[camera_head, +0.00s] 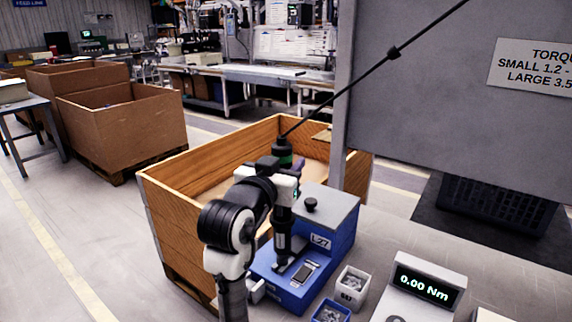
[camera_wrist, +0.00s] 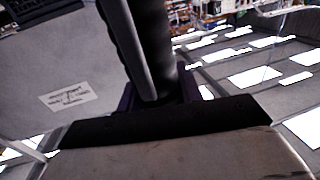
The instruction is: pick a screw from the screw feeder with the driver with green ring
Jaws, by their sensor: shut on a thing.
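The driver with the green ring (camera_head: 282,148) hangs upright from a dark cable in the head view. My gripper (camera_head: 291,170) is shut on its upper body, and a purple finger shows beside it. In the wrist view the dark ribbed driver body (camera_wrist: 152,40) stands between the purple fingers of my gripper (camera_wrist: 156,97). The blue screw feeder (camera_head: 341,243) is on the table under the driver. The driver's lower end is over the feeder's front part, close to its pick-up area. I cannot tell whether the tip touches a screw.
Two small bins (camera_head: 350,286) of parts stand right of the feeder's front. A torque display (camera_head: 425,288) reading 0.00 Nm is at the lower right. A wooden crate (camera_head: 190,215) is behind and left of the feeder. A grey panel (camera_head: 440,110) rises behind at right.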

